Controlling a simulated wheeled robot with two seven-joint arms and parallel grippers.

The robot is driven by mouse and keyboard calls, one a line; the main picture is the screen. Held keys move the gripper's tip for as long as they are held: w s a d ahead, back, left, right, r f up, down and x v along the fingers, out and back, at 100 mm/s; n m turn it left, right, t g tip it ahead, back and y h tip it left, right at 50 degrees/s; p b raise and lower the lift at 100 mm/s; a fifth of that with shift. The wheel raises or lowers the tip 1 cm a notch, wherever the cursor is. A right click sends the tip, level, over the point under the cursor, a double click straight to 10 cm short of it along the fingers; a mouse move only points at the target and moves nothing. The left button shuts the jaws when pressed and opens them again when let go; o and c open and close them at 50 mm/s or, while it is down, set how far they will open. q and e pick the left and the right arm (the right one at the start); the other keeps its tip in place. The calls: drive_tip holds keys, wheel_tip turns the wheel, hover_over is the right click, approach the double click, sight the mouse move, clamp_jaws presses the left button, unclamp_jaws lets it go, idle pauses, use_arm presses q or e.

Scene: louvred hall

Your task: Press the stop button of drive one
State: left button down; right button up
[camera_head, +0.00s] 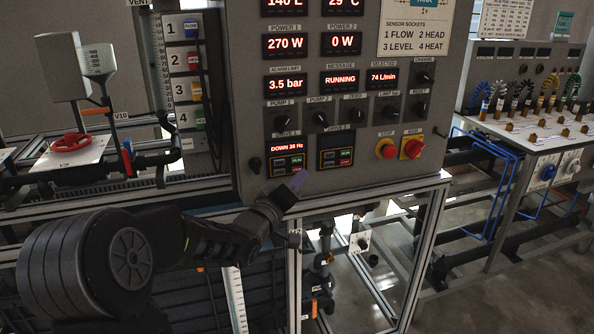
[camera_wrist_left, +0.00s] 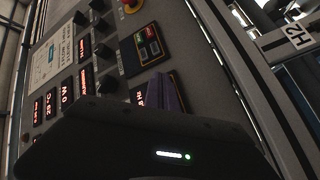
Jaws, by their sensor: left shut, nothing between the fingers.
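The drive one panel (camera_head: 288,158) is on the lower left of the grey control board, under the DRIVE 1 label. My right gripper is not in view.
The drive two panel (camera_head: 336,150) sits just right of drive one, with its own green and red buttons. A red stop knob (camera_head: 386,148) and a red-on-yellow main switch (camera_head: 412,148) are further right. Black knobs (camera_head: 320,117) line the row above. A metal frame edge runs below the board.

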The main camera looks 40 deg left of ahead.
use_arm(q)
drive_tip(key=s+d, duration=0.1)
drive_tip(key=d, duration=0.1)
drive_tip(key=s+d+b, duration=0.1)
drive_tip(key=d, duration=0.1)
drive_tip(key=shift+s, duration=0.4)
idle(0.7)
drive_tip(key=s+d+f+m+g+h+p, duration=0.1)
drive_tip(key=d+f+m+g, duration=0.3)
drive_tip(key=f, duration=0.6)
drive_tip(key=s+d+f+g+h+p, duration=0.1)
drive_tip(key=d+f+g+h, duration=0.1)
drive_tip(key=d+f, duration=0.6)
drive_tip(key=s+d+f+m+g+h+p, duration=0.1)
drive_tip(key=s+d+f+m+g, duration=0.15)
drive_tip(key=f, duration=0.95)
drive_tip(key=s+d+f+m+g+h+p, duration=0.1)
drive_tip(key=s+d+f+g+p, duration=0.1)
drive_tip(key=s+d+f+g, duration=0.2)
drive_tip(key=s+d+f+m+g+h+p, duration=0.1)
drive_tip(key=s+d+f+g, duration=0.4)
drive_tip(key=s+d+f, duration=0.5)
drive_tip(key=s+d+m+h, duration=0.1)
drive_tip(key=s+d, duration=0.5)
drive_tip(key=s, duration=0.2)
drive_tip(key=shift+f+p, duration=0.2)
drive_tip(key=shift+p, duration=0.15)
